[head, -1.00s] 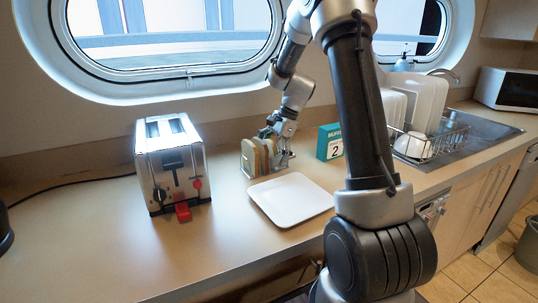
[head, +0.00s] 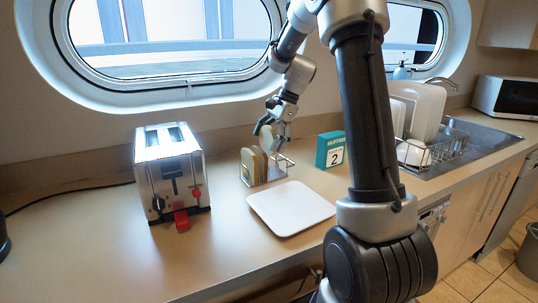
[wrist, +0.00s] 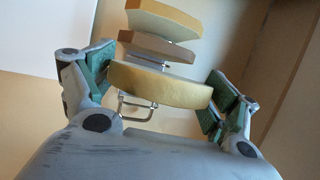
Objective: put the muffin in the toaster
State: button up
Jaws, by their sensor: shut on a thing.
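My gripper (head: 270,125) is shut on a pale tan muffin piece (head: 266,138), which it holds at the upper right of the wire rack. In the wrist view the held muffin (wrist: 160,85) spans between the green finger pads (wrist: 160,88). More bread-like pieces (head: 252,162) stand upright in the rack (head: 279,177); in the wrist view they show behind the held one (wrist: 165,20). The slots look empty.
A white square plate (head: 290,208) lies in front of the rack. A dish rack and sink (head: 470,145) are farther right. The counter between toaster and plate is clear. A window wall runs behind.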

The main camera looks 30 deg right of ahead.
jog(key=shift+r, duration=5.35)
